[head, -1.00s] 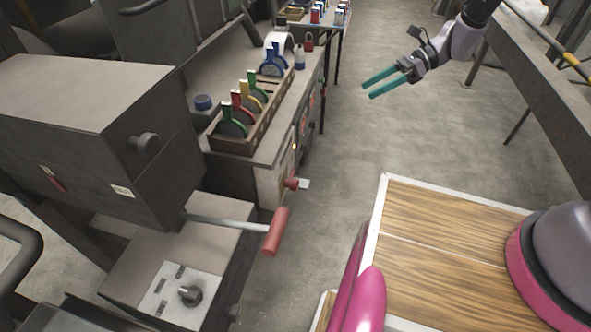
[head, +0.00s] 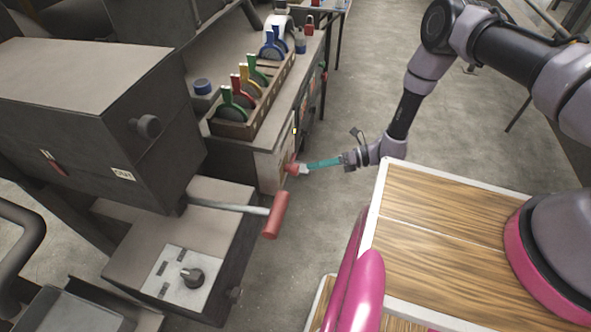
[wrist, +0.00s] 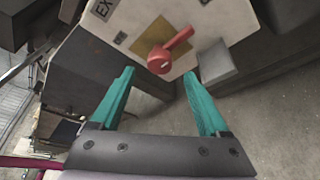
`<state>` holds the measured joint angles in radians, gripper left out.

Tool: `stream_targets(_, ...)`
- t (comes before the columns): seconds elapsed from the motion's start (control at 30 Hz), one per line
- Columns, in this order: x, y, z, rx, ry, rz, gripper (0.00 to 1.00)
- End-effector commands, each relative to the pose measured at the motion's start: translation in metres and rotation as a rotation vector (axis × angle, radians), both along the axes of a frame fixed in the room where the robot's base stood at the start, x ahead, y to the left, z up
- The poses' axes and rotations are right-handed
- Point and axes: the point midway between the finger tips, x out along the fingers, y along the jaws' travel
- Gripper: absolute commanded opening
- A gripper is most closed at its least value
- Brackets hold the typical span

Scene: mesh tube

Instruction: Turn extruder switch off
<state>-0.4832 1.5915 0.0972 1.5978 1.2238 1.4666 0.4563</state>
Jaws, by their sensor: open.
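The extruder switch is a red rotary handle (wrist: 168,52) on a pale panel (wrist: 150,22) in the wrist view. Its lever points up and to the right there. In the head view the red switch (head: 291,168) sits on the end face of the bench, partly hidden by the gripper. My gripper (wrist: 157,85) is open, with its two teal fingers apart and nothing between them. The switch lies just beyond the fingertips, between them in the picture. In the head view my gripper (head: 308,166) points left at the switch; whether it touches cannot be told.
A red-handled lever (head: 276,214) sticks out from the dark machine (head: 90,120) in front of the panel. A control box with a black knob (head: 192,277) stands below it. A rack of coloured tools (head: 237,127) is on the bench. Open floor (head: 390,60) lies behind my arm.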

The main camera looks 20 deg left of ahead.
Motion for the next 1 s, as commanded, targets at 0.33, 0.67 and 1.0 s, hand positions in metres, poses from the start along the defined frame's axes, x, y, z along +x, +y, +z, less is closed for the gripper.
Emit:
stream_targets(0.33, -0.025, 0.052, -0.014, 0.000, -0.001, 0.002, 0.79)
stream_targets(0.67, -0.028, 0.062, -0.017, 0.000, -0.001, 0.001, 0.79)
stream_targets(1.0, -0.028, 0.062, -0.016, 0.000, -0.001, 0.001, 0.00)
